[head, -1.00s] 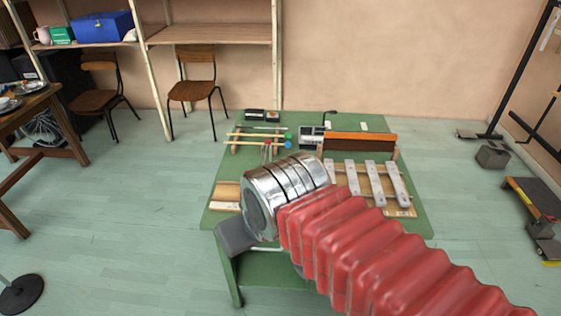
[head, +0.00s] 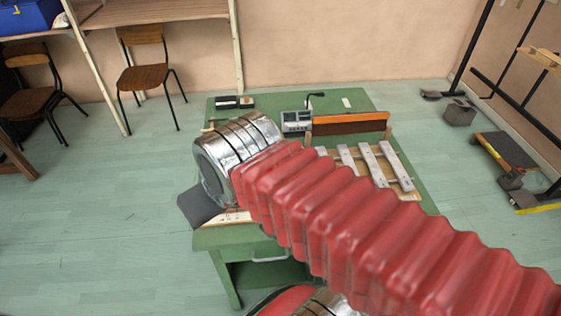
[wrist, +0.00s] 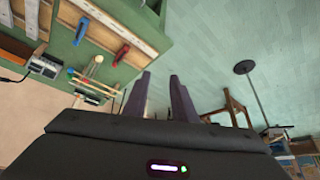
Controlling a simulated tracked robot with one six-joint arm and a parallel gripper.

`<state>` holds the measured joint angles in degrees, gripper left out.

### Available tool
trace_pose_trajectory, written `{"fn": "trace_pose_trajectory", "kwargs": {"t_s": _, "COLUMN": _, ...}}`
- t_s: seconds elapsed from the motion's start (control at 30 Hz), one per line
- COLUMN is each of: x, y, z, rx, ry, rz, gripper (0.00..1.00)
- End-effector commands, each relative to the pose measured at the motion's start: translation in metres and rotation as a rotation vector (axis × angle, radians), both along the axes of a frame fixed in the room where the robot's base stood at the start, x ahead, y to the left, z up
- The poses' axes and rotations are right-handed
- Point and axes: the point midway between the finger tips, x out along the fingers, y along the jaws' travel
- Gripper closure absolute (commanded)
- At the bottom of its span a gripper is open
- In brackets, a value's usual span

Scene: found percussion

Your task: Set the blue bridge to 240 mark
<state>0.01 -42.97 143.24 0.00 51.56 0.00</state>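In the head view my arm covers the near part of the table, and I cannot see the blue bridge there.
The table also bears a metal-bar instrument (head: 370,163), a grey device (head: 297,121), an orange-brown board (head: 348,122) and mallets (wrist: 90,85). Chairs (head: 146,75) stand behind at the left. A low dark platform (head: 507,150) lies at the right. The floor left of the table is clear.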

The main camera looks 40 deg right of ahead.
Motion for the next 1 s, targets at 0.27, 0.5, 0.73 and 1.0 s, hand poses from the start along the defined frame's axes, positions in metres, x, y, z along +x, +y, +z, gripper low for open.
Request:
{"fn": "trace_pose_trajectory", "kwargs": {"t_s": 0.27, "x": 0.0, "y": 0.0, "z": 0.0, "rx": 0.0, "ry": 0.0, "rz": 0.0, "gripper": 0.76}}
{"fn": "trace_pose_trajectory", "kwargs": {"t_s": 0.5, "x": 0.005, "y": -0.004, "z": 0.002, "rx": 0.018, "ry": 0.013, "rz": -0.04, "gripper": 0.76}}
{"fn": "trace_pose_trajectory", "kwargs": {"t_s": 0.73, "x": 0.028, "y": -0.029, "z": 0.006, "rx": 0.107, "ry": 0.077, "rz": -0.232, "gripper": 0.76}}
{"fn": "trace_pose_trajectory", "kwargs": {"t_s": 1.0, "x": 0.065, "y": -0.07, "z": 0.006, "rx": 0.253, "ry": 0.168, "rz": -0.554, "gripper": 0.76}}
